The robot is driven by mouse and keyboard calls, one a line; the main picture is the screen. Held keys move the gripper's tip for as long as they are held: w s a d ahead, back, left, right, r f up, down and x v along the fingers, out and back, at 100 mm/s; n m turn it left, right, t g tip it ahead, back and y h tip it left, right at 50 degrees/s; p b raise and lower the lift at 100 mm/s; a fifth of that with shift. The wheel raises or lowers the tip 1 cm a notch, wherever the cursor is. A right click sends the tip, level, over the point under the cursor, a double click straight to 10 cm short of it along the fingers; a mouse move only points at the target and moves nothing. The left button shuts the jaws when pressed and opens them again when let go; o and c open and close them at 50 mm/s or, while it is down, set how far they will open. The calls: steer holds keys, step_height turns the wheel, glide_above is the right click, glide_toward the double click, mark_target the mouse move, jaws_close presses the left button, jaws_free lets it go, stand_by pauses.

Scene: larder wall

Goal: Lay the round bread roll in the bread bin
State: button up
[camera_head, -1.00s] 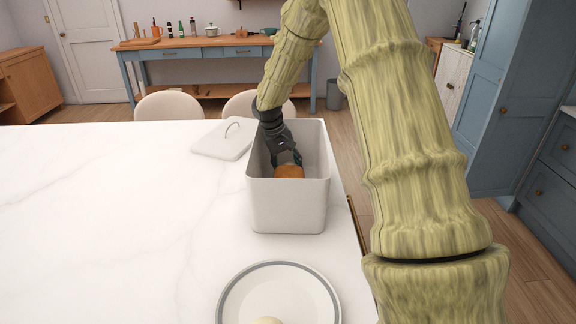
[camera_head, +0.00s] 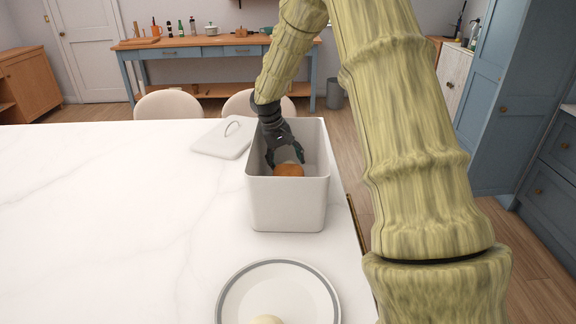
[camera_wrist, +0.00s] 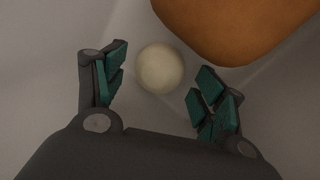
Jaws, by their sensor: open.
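The bread bin (camera_head: 288,207) is a white open-topped box near the table's right edge. My gripper (camera_head: 286,163) reaches down into it with its fingers spread open. In the wrist view, a small pale round ball, perhaps the roll (camera_wrist: 160,68), lies between and just beyond the open fingertips, apart from both. A larger rounded brown bread-like piece (camera_wrist: 232,25) lies beside it in the bin, at the upper right. In the head view this brown piece (camera_head: 289,170) shows just above the front wall; the pale ball is hidden there.
The bin's lid (camera_head: 222,141) with its handle lies on the table to the left of the bin. A grey-rimmed plate (camera_head: 240,295) at the front holds another pale round thing (camera_head: 267,320), cut off by the frame. The table's left side is clear.

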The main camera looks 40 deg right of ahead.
steer(key=shift+b+v, duration=0.35)
steer(key=shift+v, duration=2.75)
steer(key=shift+r, duration=0.1)
